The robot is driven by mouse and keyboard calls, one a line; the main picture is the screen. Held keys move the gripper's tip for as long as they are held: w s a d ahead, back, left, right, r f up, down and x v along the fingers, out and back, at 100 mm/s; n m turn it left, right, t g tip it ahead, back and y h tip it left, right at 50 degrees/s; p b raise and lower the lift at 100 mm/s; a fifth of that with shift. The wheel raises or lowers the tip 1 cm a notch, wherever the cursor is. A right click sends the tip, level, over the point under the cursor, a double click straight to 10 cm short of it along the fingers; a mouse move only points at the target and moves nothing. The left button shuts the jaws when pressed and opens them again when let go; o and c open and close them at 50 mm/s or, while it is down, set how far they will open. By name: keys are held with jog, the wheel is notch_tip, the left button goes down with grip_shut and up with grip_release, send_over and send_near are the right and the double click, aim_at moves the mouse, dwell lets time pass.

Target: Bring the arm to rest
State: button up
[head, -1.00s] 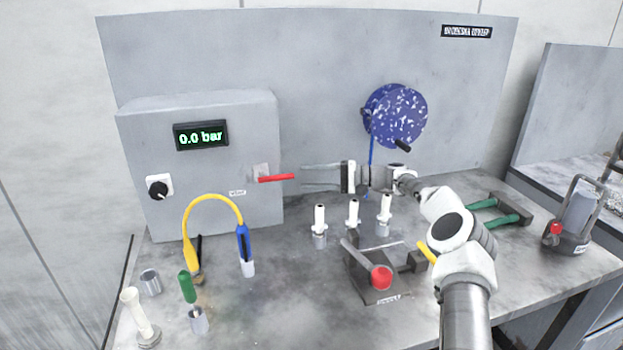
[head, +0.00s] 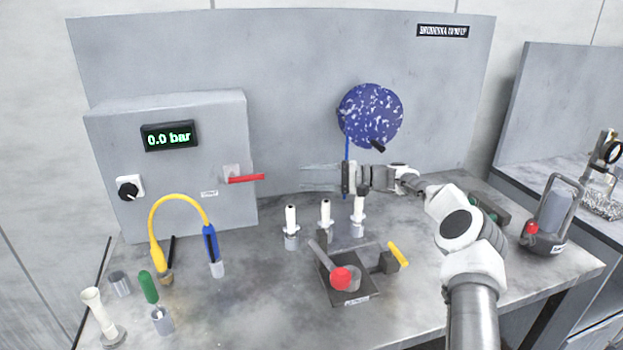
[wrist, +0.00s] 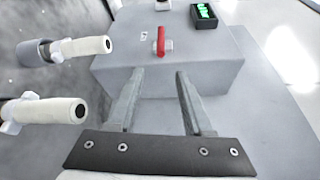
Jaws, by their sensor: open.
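My gripper (head: 322,179) is in the air above the bench, with its fingers pointing left toward the grey box with the red lever. In the wrist view my gripper (wrist: 155,85) is open, with nothing between its two fingers. The grey control box (head: 222,120) stands ahead of the fingertips, and a gap to it shows in the head view. Its red lever (head: 246,178) lies horizontal. The lever also shows in the wrist view (wrist: 161,42), beyond the fingers.
White-topped fittings (head: 326,213) stand on the bench below my gripper. A clamp fixture with a red knob (head: 341,278) is in front. A blue speckled disc (head: 370,115) hangs on the back panel. A yellow hose (head: 178,198) arches at left. A grey canister (head: 553,215) stands at right.

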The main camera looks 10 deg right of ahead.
jog(key=shift+d, duration=0.25)
jog(key=shift+s+a, duration=0.1)
jog(key=s+a+r+n+g+h, duration=0.25)
jog(key=s+a+h, duration=0.2)
jog(key=s, duration=0.35)
jog(key=s+a+r+n+g+h, duration=0.1)
jog(key=s+a+r+n+h, duration=0.2)
jog(key=s+a, duration=0.4)
jog(key=s+d+t+h, duration=0.1)
jog(key=s+d+h, duration=0.2)
jog(key=s, duration=0.7)
jog(key=s+d+r+t+h+p, duration=0.1)
jog(key=s+d+t+h, duration=0.1)
jog(key=s+d, duration=0.4)
jog(key=s+d+r+t+h+p, duration=0.1)
jog(key=s+d+h, duration=0.3)
jog(key=s, duration=1.2)
jog(key=shift+d+r+t, duration=0.25)
jog(key=shift+d+t, duration=0.2)
jog(key=shift+d, duration=0.2)
jog(key=shift+m, duration=0.25)
